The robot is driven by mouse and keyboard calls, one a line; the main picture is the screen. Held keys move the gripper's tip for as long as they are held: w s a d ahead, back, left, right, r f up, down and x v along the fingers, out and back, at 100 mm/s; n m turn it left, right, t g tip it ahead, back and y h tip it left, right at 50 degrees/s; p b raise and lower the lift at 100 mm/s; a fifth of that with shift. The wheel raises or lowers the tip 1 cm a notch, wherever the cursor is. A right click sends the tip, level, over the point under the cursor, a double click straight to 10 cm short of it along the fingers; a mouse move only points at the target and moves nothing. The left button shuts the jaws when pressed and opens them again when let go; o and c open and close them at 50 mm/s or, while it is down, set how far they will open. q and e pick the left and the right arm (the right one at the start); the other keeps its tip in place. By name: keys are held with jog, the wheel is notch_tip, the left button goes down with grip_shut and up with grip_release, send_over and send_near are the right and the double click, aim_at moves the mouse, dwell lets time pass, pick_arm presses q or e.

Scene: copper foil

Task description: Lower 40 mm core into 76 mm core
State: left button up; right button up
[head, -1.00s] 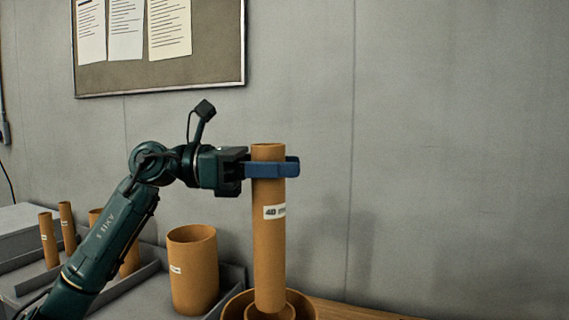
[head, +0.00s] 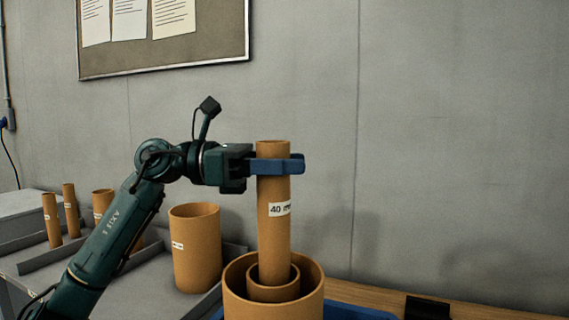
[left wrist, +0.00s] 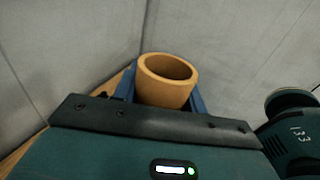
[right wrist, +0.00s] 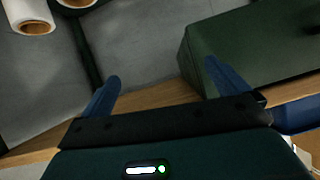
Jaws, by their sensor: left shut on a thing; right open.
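The 40 mm core (head: 274,228) is a tall, slim brown tube with a white label, standing upright. My left gripper (head: 276,166) is shut on it near its top; its open top end also shows between the fingers in the left wrist view (left wrist: 164,93). The tube's lower end is inside the mouth of the 76 mm core (head: 272,294), hidden by its front rim; how deep it sits I cannot tell. The 76 mm core stands inside a wider brown core (head: 250,309). My right gripper (right wrist: 165,87) is open and empty in the right wrist view.
Another wide core (head: 196,250) stands left of the nested cores. Several slimmer tubes (head: 51,220) stand further left in a grey tray. A blue edge (head: 350,312) lies beneath the nest, with a small black object (head: 427,307) to its right. A dark green box (right wrist: 250,50) is near my right gripper.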

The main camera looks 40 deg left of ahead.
aim_at(287, 196)
pick_arm(q)
jog(key=shift+f+b, duration=1.2)
jog(key=shift+f, duration=0.2)
jog(key=shift+f+b, duration=0.25)
jog(key=shift+b, duration=0.05)
jog(key=shift+f+b, duration=0.6)
jog(key=shift+f, duration=0.15)
pick_arm(e)
jog(key=shift+s+d+f+m+t, duration=0.2)
jog(key=shift+d+f+m+t, duration=0.2)
jog(key=shift+d+f+t, duration=0.15)
pick_arm(q)
jog(key=o, duration=1.4)
pick_arm(e)
jog(key=shift+s+a, duration=0.1)
jog(key=shift+a, duration=0.1)
jog(key=shift+f, duration=0.1)
pick_arm(q)
jog(key=shift+s+a, duration=0.1)
